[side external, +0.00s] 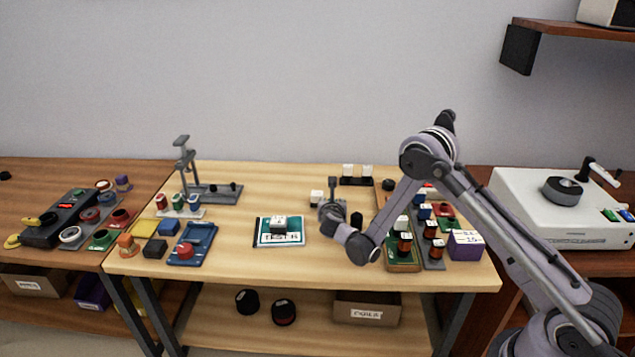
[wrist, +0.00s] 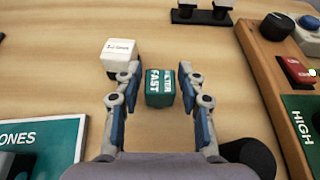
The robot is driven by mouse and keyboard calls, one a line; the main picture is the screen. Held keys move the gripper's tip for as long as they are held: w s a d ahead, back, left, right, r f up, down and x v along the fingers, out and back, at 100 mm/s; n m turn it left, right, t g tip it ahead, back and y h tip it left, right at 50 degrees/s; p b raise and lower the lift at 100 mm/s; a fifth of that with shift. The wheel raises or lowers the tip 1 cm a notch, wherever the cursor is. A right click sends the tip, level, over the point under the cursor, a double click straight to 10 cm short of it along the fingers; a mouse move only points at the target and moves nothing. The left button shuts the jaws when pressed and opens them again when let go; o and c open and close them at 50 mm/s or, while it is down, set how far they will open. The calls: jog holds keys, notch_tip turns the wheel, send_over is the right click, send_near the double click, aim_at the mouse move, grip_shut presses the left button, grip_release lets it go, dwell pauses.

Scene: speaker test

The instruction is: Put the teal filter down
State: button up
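The teal filter (wrist: 160,88) is a small block with white lettering that reads "FAST FILTER". In the wrist view it sits between the two fingers of my gripper (wrist: 158,88), with a visible gap on each side. My gripper is open around it and low over the wooden table. The filter looks to be resting on the table top. In the side view my gripper (side external: 332,205) is near the middle of the table, and I cannot make out the filter there.
A white block (wrist: 118,52) stands close by the left fingertip. A teal panel (wrist: 62,140) lies to the left, and a black cylinder (wrist: 248,155) stands close on the right. A wooden-edged board (wrist: 262,70) bounds the right. Bare table lies beyond the filter.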

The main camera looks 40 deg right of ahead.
grip_shut()
jog(key=shift+r, duration=0.8)
notch_tip(320, 180, up, 3)
jog(key=shift+f, duration=0.2)
jog(key=s+d+r, duration=0.6)
jog(key=s+d, duration=0.1)
jog(key=d, duration=0.1)
jog(key=w+d+m+g+h, duration=0.1)
jog(key=d+m+g+h, duration=0.25)
jog(key=d, duration=0.55)
jog(key=shift+m+g+y, duration=0.25)
jog(key=shift+m+g, duration=0.3)
jog(key=w+a+f, duration=0.2)
jog(key=w, duration=0.1)
jog(key=w+a+f, duration=0.2)
jog(key=w, duration=0.1)
jog(key=w+a+f, duration=0.2)
jog(key=a, duration=0.1)
jog(key=shift+w+a, duration=0.1)
jog(key=shift+w, duration=0.3)
jog(key=shift+f, duration=2)
